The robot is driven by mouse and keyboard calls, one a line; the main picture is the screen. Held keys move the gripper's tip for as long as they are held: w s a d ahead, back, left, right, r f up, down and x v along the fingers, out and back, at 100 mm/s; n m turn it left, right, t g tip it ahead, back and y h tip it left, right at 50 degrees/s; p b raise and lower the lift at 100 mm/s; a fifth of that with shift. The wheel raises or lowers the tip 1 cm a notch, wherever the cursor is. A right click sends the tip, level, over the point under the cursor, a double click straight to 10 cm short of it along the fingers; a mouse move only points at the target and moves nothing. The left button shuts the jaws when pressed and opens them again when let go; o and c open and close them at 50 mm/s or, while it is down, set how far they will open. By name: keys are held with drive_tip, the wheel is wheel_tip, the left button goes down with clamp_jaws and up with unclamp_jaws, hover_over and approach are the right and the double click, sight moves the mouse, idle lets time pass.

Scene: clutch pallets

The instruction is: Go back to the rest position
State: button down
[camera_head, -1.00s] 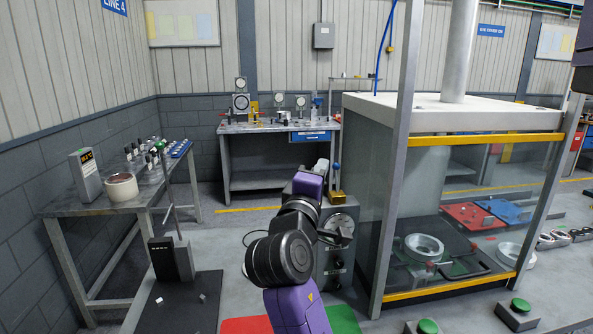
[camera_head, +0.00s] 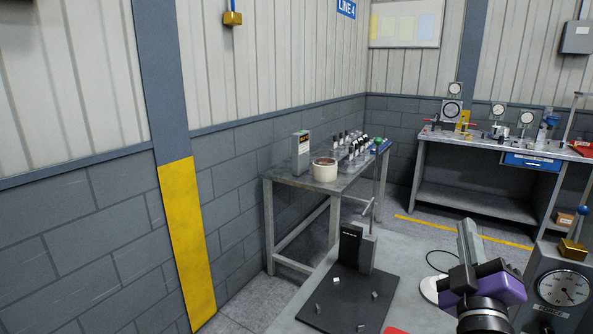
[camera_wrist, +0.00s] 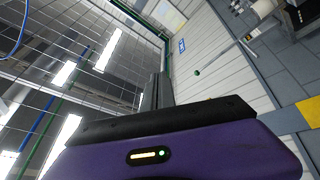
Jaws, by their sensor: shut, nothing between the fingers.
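My gripper (camera_wrist: 157,91) shows in the wrist view as a purple body with a black bar and narrow dark fingers. The fingers are together with nothing between them. Beyond them are roof lights, pipes and the panelled wall, so it is clear of any object.
A side table (camera_head: 345,183) holds a grey meter (camera_head: 300,152), a tape-like ring (camera_head: 325,170) and several small parts. A gauge bench (camera_head: 480,205) stands at the back right. A black mat (camera_head: 335,305) with small metal pieces lies low in front. The dial box (camera_head: 562,290) is close to my arm.

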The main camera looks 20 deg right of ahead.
drive_tip(key=s+a+f+m+t+y, duration=0.1)
drive_tip(key=s+a+f+y, duration=0.4)
drive_tip(key=a+f, duration=0.25)
drive_tip(key=s+a+f+t+y, duration=0.1)
drive_tip(key=s+a+f+y, duration=0.45)
drive_tip(key=a+f, duration=0.2)
drive_tip(key=s+a+f+m+g, duration=0.1)
drive_tip(key=s+a+f, duration=0.1)
drive_tip(key=s, duration=0.5)
drive_tip(key=s+a+f+g+y, duration=0.1)
drive_tip(key=s+a+f+g, duration=0.1)
drive_tip(key=s, duration=0.4)
drive_tip(key=s+a+f+m+g+y, duration=0.1)
drive_tip(key=s+a+f+g, duration=0.1)
drive_tip(key=s+f, duration=0.3)
drive_tip(key=s+a, duration=0.1)
drive_tip(key=s, duration=0.1)
drive_tip(key=shift+s+a+m, duration=0.3)
drive_tip(key=shift+f+y, duration=0.1)
drive_tip(key=shift+y, duration=0.15)
